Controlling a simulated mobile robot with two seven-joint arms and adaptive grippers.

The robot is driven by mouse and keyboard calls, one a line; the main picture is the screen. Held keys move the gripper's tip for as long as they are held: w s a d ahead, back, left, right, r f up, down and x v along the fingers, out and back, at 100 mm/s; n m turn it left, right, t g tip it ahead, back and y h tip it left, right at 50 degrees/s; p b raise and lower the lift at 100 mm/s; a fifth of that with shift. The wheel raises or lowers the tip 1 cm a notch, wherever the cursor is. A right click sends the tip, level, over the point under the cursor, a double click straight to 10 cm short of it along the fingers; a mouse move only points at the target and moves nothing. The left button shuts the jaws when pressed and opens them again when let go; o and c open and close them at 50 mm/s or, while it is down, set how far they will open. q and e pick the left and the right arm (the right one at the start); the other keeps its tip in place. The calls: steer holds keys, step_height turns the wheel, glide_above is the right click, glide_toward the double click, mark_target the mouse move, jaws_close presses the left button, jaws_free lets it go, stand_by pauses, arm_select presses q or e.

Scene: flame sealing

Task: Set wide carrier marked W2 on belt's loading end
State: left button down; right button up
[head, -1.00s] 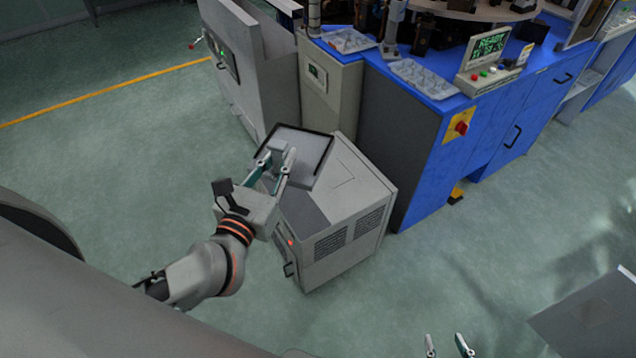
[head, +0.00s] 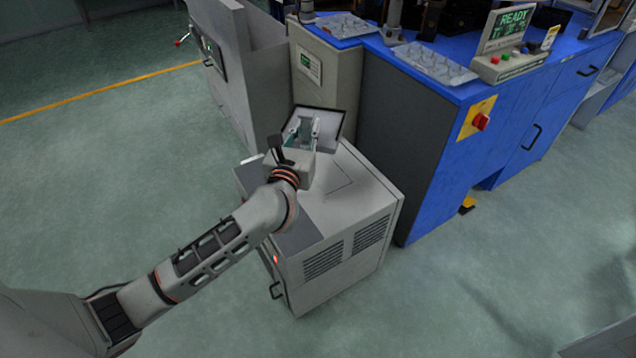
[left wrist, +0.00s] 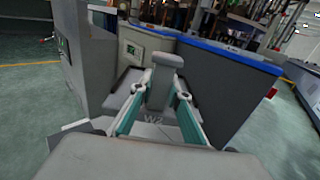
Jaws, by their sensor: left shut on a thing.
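The grey carrier marked W2 (left wrist: 159,93) shows in the left wrist view as an upright block with a wider cap. The letters W2 show on a pale face low between the fingers. My left gripper (head: 304,130) is shut on it, with teal-lined fingers on both sides. In the head view the carrier is small and partly hidden by the gripper. It is over a pale, dark-edged panel (head: 330,121) at the back of a grey cabinet top (head: 345,185). I cannot tell whether the carrier touches that panel, or which part is the belt's loading end. My right gripper is out of view.
A blue machine bench (head: 440,150) stands right of the cabinet, with clear trays (head: 435,63) and a READY display (head: 503,30) on top. A tall grey machine (head: 245,70) stands behind left. Green floor is open at the left and lower right.

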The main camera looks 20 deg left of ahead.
arm_select(q)
steer(key=shift+w+f, duration=0.25)
steer(key=shift+f, duration=0.1)
step_height(320, 180, down, 19)
steer(key=b, duration=0.9)
steer(key=shift+s+f, duration=0.1)
steer(key=shift+f, duration=0.15)
steer(key=shift+r, duration=0.3)
steer(key=shift+f, duration=0.2)
steer(key=c, duration=1.9)
jaws_free()
steer(key=shift+f, duration=0.1)
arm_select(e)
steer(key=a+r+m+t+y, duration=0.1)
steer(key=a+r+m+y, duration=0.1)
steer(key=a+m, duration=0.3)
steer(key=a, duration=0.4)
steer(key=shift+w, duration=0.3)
